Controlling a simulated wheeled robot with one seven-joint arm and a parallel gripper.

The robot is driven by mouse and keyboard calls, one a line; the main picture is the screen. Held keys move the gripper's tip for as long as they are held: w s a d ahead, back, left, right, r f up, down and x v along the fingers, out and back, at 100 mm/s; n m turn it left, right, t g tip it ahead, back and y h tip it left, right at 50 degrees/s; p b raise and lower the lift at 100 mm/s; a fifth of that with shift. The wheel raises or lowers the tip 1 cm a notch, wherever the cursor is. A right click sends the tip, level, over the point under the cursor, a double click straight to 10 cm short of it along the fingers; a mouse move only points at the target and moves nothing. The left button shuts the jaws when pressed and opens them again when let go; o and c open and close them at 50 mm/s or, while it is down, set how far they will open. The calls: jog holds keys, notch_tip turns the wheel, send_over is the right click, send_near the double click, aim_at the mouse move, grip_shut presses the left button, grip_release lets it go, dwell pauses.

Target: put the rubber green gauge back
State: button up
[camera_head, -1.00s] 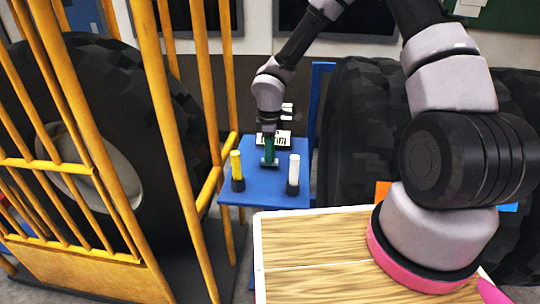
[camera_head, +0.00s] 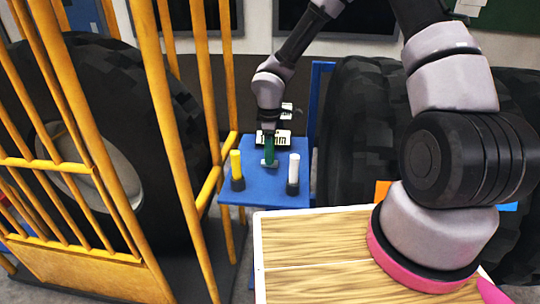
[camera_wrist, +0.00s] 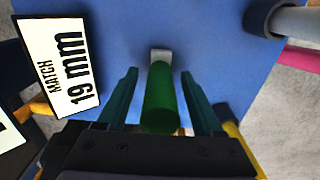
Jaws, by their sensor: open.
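The green gauge (camera_wrist: 160,100) is a green cylinder, seen between the fingers in the wrist view. Its far end meets a small light-grey block (camera_wrist: 160,55) on the blue stand. I cannot tell whether it sits in or on the block. My gripper (camera_wrist: 160,74) is open, with one teal finger on each side of the gauge and a visible gap to both. In the head view my gripper (camera_head: 268,140) points down over the blue stand (camera_head: 250,195); its fingers largely hide the gauge there. A white sign reading "MATCH 19 mm" (camera_wrist: 60,65) is beside the gauge.
A yellow gauge (camera_head: 236,164) and a white gauge (camera_head: 294,168) stand in black holders on either side of my gripper. Yellow bars (camera_head: 172,150) rise at the left. Large black tyres (camera_head: 350,130) flank the stand. A wooden-topped surface (camera_head: 320,260) is in front.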

notch_tip(320, 180, up, 11)
jog(key=s+d+r+m+t+h, duration=0.1)
jog(key=s+d+r+m, duration=0.2)
jog(key=d+r+m, duration=0.35)
jog(key=s+d+r+m+t, duration=0.1)
jog(key=s+d+r+m, duration=0.15)
jog(key=d+r, duration=0.6)
jog(key=s+d+r+m+t+y, duration=0.1)
jog(key=s+d+r+m+t, duration=0.1)
jog(key=s+r+m, duration=0.3)
jog(key=s+d+r+m+t+y, duration=0.1)
jog(key=s+r+m+t+y, duration=0.1)
jog(key=s+r+m, duration=0.4)
notch_tip(320, 180, up, 3)
jog(key=shift+s+d+f+t, duration=0.2)
jog(key=shift+s+d+t, duration=0.25)
jog(key=shift+s, duration=0.25)
